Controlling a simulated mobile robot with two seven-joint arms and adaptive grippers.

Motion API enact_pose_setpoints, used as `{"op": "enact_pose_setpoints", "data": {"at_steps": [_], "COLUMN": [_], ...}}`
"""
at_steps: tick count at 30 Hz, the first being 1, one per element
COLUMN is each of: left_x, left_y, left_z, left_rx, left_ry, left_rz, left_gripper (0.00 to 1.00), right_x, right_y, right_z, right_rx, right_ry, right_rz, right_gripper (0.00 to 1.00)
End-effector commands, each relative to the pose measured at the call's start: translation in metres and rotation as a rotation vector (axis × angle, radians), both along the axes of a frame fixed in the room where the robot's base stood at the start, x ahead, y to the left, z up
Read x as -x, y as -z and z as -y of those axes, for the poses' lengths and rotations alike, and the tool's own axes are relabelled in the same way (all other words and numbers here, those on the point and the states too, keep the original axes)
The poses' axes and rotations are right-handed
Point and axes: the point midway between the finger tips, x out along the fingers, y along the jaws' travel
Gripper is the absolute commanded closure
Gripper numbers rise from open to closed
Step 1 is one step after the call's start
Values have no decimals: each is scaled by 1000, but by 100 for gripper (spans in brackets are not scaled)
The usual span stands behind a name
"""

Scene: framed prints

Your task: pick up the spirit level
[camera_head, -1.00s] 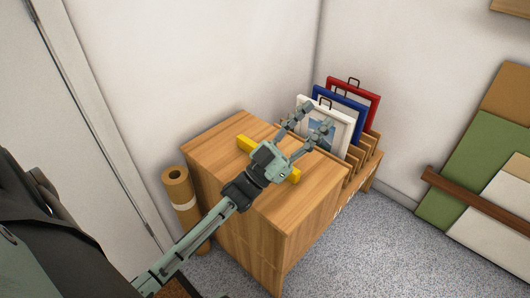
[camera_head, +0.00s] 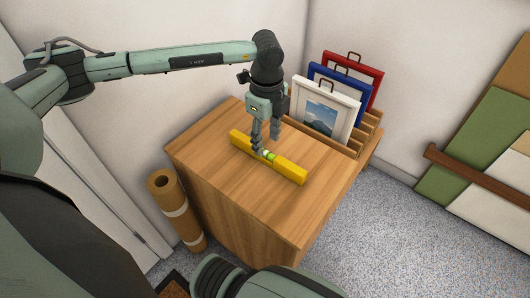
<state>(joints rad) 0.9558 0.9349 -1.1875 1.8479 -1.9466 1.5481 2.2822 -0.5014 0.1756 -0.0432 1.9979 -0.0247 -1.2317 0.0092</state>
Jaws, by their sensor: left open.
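The yellow spirit level (camera_head: 290,171) lies flat on the wooden cabinet top, running from upper left to lower right, with a green vial near its middle. My left gripper (camera_head: 266,143) points straight down over the middle of the level. Its jaws are open, with one finger at the level by the vial and the other towards the far side. I cannot tell whether the fingers touch it. My right gripper is out of view.
The wooden cabinet (camera_head: 215,143) has a slotted rack (camera_head: 368,132) at its right, holding white (camera_head: 322,110), blue (camera_head: 360,101) and red (camera_head: 373,73) framed prints close to my gripper. A brown paper roll (camera_head: 177,209) stands left of the cabinet. The front top is clear.

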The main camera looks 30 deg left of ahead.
Motion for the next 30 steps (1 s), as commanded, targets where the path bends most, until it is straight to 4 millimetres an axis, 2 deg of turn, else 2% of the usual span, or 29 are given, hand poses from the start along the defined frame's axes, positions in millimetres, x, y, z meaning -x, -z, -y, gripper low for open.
{"op": "enact_pose_setpoints", "data": {"at_steps": [10, 13, 20, 30], "left_x": [-1, -2, -2, -2], "left_y": [48, 54, 55, 55], "left_z": [-2, -2, -2, -1], "left_rx": [4, 4, 5, 5], "left_ry": [1, 1, 2, 2], "left_rz": [-3, -1, 0, 0], "left_gripper": [55, 55, 55, 97], "right_x": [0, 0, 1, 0], "right_y": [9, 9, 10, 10], "right_z": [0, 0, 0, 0], "right_rx": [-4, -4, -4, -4], "right_ry": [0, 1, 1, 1], "right_rz": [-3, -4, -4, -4], "right_gripper": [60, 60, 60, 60]}}
